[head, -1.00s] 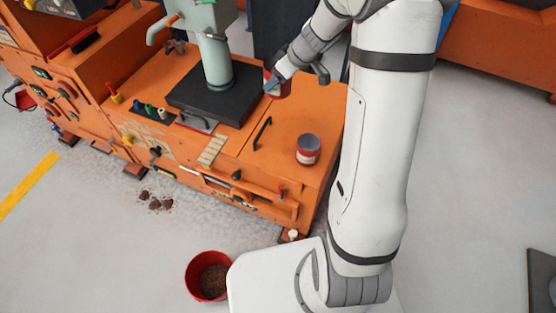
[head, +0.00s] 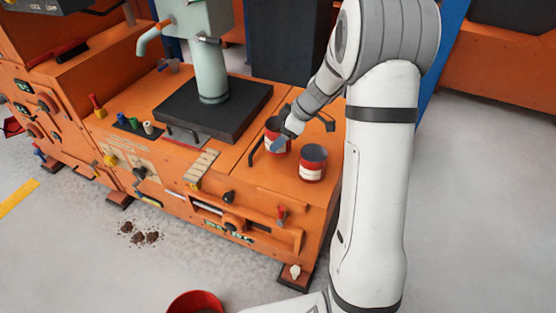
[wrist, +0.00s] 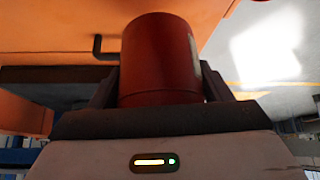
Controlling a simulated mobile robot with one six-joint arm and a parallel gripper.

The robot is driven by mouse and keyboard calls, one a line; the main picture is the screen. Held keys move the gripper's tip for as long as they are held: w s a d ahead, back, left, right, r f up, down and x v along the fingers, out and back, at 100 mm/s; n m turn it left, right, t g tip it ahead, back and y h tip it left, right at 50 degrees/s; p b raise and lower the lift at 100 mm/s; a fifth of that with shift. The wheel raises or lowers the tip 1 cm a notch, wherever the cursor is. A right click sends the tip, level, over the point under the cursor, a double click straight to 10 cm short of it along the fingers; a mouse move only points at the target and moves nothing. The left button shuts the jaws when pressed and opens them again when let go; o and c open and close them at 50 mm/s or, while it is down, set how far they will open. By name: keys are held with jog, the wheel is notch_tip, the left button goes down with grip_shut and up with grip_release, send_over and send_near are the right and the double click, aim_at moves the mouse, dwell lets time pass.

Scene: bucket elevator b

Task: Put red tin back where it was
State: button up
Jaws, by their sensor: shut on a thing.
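The red tin (head: 271,126), with a pale label band, is held in my gripper (head: 281,142) over the top of the orange machine (head: 235,155). My gripper is shut on it from the right. In the wrist view the red tin (wrist: 158,60) sits between both fingers. A second tin (head: 312,165), red with a white band and dark top, stands upright on the machine's top, just right of and nearer than the held one. I cannot tell whether the held tin touches the surface.
A black plate (head: 232,118) with a grey-green column (head: 211,70) is on the left of the machine top. A dark bar handle (head: 256,148) lies close to the held tin. A red bucket (head: 195,303) stands on the floor in front, with brown clumps (head: 140,235) nearby.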

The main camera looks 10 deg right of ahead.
jog(key=shift+f+b, duration=0.65)
jog(key=shift+f, duration=2.65)
jog(key=shift+f, duration=0.2)
jog(key=o, duration=1.2)
jog(key=shift+c, duration=0.2)
jog(key=shift+r, duration=0.1)
jog(key=shift+r, duration=0.2)
jog(key=p+v, duration=0.2)
jog(key=v, duration=0.9)
jog(key=s+a+r+m+h, duration=0.2)
jog(key=s+m, duration=0.2)
jog(key=s, duration=0.4)
jog(key=s+a+r+m+g+h, duration=0.1)
jog(key=s+m, duration=0.3)
jog(key=s, duration=0.5)
jog(key=s+a+r+m+h, duration=0.3)
jog(key=s+m, duration=0.2)
jog(key=s, duration=0.3)
jog(key=shift+s+r+g, duration=0.3)
jog(key=shift+s, duration=0.05)
